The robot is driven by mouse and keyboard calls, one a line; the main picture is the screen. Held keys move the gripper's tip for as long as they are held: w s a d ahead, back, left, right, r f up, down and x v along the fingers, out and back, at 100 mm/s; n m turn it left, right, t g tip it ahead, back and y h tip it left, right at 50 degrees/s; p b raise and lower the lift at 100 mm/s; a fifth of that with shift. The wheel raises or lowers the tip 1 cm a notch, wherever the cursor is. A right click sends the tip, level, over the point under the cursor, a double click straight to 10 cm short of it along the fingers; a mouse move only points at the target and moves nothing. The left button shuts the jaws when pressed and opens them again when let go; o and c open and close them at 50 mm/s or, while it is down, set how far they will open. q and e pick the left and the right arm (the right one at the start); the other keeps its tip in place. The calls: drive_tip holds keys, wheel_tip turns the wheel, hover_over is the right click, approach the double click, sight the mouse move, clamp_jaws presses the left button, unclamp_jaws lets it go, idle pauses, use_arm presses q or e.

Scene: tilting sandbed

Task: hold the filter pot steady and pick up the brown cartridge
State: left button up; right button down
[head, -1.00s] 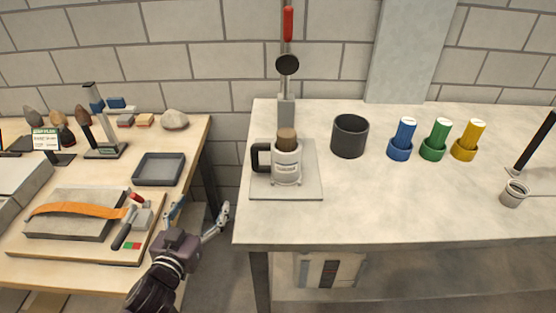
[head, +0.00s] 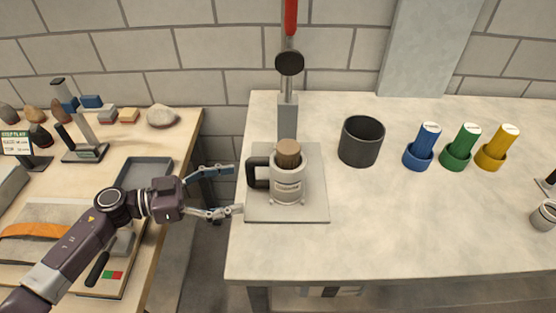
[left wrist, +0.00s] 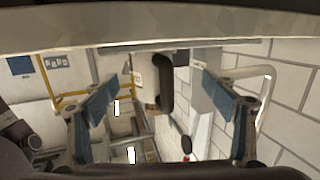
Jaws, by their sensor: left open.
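The filter pot (head: 288,188) is a pale cylinder with a label and a black handle (head: 257,172) on its left side. It stands upright on a light square plate (head: 315,208). The brown cartridge (head: 288,153) sits in the pot with its top sticking out. My left gripper (head: 236,190) is open and empty, just left of the handle and apart from it. In the left wrist view a dark upright shape, apparently the handle (left wrist: 163,82), shows between the two blue-padded fingers. My right gripper is not in view.
Behind the pot stands a press column (head: 288,118) with a black knob and red lever. A dark grey cup (head: 361,141) and blue (head: 420,150), green (head: 460,150) and yellow (head: 497,150) cartridges in holders stand to the right. The front of the table (head: 400,235) is clear.

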sight(267, 184)
use_arm(q)
drive_tip(key=shift+d, duration=0.2)
drive_tip(key=shift+s+d, duration=0.15)
drive_tip(key=shift+d, duration=0.15)
drive_tip(key=b+x, duration=0.1)
drive_tip(key=x, duration=0.2)
drive_tip(key=shift+d, duration=0.35)
drive_tip(key=p+x, duration=0.1)
drive_tip(key=x, duration=0.3)
drive_tip(key=shift+d+r+p, duration=0.1)
drive_tip(key=shift+d+p, duration=0.2)
drive_tip(key=shift+d, duration=0.3)
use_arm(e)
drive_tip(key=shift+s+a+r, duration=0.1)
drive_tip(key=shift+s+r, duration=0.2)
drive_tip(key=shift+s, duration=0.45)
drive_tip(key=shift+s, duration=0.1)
